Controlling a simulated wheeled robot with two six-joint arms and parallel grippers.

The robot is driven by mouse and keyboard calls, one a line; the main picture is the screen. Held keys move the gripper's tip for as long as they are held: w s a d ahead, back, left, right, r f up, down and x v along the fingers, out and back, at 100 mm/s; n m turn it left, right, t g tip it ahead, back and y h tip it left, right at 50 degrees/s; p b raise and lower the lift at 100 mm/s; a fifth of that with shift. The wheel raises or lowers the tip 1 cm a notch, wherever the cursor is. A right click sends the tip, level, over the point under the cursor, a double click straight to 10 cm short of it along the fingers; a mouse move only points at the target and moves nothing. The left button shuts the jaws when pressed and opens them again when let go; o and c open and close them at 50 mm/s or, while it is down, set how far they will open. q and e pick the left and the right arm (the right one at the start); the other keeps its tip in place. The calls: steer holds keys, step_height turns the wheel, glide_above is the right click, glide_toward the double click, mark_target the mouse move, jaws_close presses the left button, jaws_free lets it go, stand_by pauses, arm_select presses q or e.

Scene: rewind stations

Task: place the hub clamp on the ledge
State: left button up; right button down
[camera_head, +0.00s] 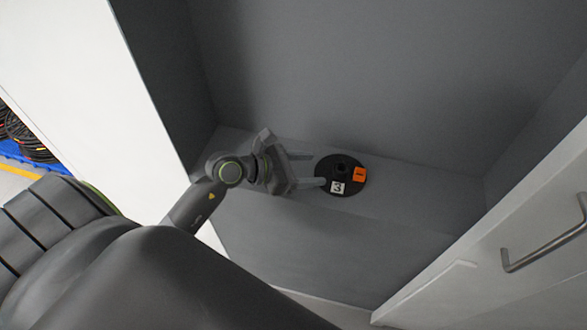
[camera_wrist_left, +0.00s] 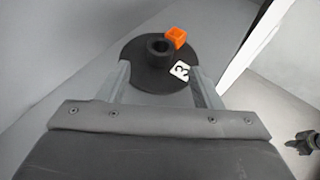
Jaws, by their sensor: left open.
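The hub clamp (camera_head: 340,168) is a black round disc with a raised hollow hub, an orange block and a white label with a 3. It lies flat on the grey ledge (camera_head: 412,188) inside a recess. My left gripper (camera_head: 307,169) is open at the disc's left side in the head view. In the left wrist view the hub clamp (camera_wrist_left: 150,80) shows ahead, with the fingers of my left gripper (camera_wrist_left: 164,80) apart on either side of its near part. I cannot tell whether they touch it.
Grey walls (camera_head: 370,75) close the recess at the back and sides. A white door or drawer front with a metal handle (camera_head: 545,250) stands at the right. A white panel (camera_head: 90,90) is at the left, with coiled black cables (camera_head: 25,138) beyond it. The ledge right of the disc is bare.

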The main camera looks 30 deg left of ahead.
arm_select(q)
steer(key=shift+v, duration=2.1)
